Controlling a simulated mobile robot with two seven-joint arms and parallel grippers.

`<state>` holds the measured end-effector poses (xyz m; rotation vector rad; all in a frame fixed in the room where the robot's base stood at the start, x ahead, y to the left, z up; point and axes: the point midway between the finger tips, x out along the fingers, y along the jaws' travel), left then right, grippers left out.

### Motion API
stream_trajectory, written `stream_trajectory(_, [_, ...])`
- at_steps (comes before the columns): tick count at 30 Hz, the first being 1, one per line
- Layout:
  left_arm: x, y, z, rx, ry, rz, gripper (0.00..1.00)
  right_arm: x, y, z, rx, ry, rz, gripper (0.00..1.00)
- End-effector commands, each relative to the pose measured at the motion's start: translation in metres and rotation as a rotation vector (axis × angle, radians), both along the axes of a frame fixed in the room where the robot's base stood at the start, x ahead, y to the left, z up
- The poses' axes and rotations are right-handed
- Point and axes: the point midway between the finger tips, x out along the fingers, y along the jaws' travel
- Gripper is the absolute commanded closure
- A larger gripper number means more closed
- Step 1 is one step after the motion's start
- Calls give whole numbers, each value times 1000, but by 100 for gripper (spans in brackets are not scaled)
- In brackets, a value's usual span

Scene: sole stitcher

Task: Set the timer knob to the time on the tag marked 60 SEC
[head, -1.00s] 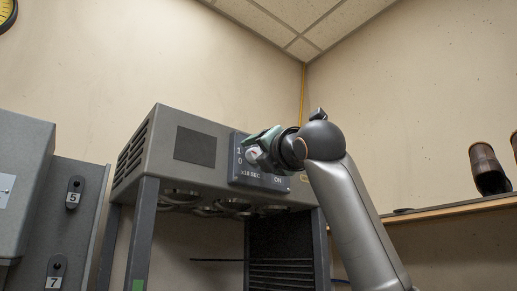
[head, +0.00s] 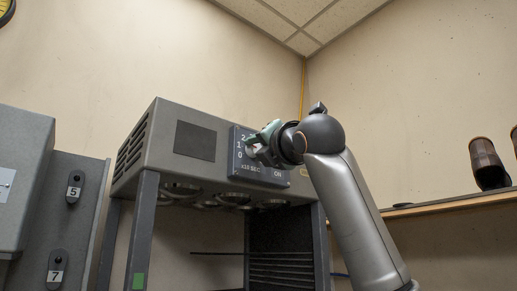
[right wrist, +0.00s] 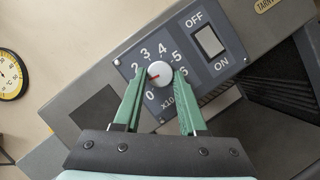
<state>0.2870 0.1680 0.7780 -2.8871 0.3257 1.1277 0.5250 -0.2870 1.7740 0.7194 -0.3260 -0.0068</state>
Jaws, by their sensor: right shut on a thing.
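The timer knob (right wrist: 161,69) is round and white with a red pointer mark. It sits on a dark dial panel (right wrist: 196,82) marked from 0 upward and "x10 SEC". The red mark points left and slightly down in the right wrist view, between 0 and 2, where a finger covers the dial. My right gripper (right wrist: 160,78) is shut on the knob, one green finger on each side. In the head view my right gripper (head: 257,146) is at the panel and mostly hides the knob. No tag reading 60 SEC is visible. My left gripper is out of view.
The panel is on a grey machine (head: 187,142) on legs. A grey cabinet (head: 22,180) stands left, with tags 5 and 7 nearby. A shelf (head: 450,204) with dark boots is at right.

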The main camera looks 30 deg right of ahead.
Motion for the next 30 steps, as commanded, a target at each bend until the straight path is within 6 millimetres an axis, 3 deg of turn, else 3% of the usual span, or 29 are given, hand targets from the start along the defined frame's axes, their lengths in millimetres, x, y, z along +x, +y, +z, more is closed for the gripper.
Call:
stream_trajectory(11, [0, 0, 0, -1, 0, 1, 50, -1, 1, 2, 64, 6, 0, 100])
stream_trajectory(30, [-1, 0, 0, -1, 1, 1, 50, -1, 3, 5, 496, 69, 0, 100])
